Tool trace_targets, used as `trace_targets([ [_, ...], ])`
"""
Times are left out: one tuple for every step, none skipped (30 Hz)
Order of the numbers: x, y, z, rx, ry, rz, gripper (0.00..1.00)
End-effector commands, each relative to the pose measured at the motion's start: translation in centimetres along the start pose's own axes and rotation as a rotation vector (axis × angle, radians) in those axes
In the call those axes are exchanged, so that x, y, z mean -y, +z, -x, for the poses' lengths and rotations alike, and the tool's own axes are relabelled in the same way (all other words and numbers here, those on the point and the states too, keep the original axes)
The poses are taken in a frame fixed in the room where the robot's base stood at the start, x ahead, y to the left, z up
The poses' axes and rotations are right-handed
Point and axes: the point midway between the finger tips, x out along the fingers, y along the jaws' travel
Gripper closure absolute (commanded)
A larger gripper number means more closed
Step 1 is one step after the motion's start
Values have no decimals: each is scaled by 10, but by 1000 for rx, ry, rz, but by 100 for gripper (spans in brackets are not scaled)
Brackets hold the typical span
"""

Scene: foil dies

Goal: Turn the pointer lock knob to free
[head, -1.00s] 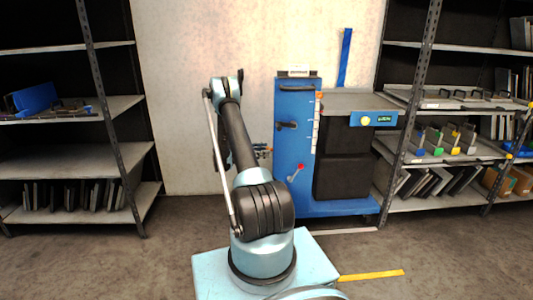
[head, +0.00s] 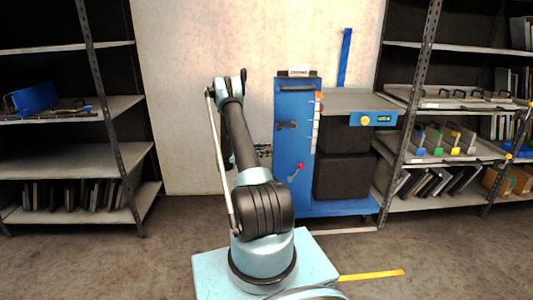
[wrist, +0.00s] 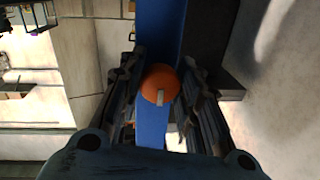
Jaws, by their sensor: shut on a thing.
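In the wrist view an orange round knob (wrist: 157,76) with a pale pointer mark (wrist: 160,97) sits on a blue upright surface (wrist: 152,120). The mark points toward the bottom of the picture. My gripper (wrist: 161,84) has a dark finger on each side of the knob and is shut on it. In the head view my gripper (head: 262,150) is small, at the left side of the blue machine (head: 286,190). The knob is hidden in that view. I see no readable free or lock label.
The blue machine also carries a black handle (head: 287,125), a red-tipped lever (head: 299,168) and a tabletop (head: 360,101) at right. Shelving stands at left (head: 70,160) and right (head: 440,152).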

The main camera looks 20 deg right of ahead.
Motion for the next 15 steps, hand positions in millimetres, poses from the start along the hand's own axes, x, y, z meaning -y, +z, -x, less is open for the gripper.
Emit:
trace_targets([
  [0,0,0,1,1,9,92],
  [0,0,0,2,1,16,92],
  [0,0,0,4,2,28,92],
  [0,0,0,5,2,39,92],
  [0,0,0,7,2,52,92],
  [0,0,0,10,3,72,92],
  [-1,0,0,12,3,89,92],
  [-1,0,1,14,3,107,92],
  [-1,0,1,17,4,134,92],
  [-1,0,1,20,4,157,92],
  [-1,0,1,23,4,180,92],
  [-1,0,1,27,5,214,92],
  [-1,0,1,30,5,239,92],
  [-1,0,1,33,6,266,92],
  [-1,-1,1,38,6,304,92],
])
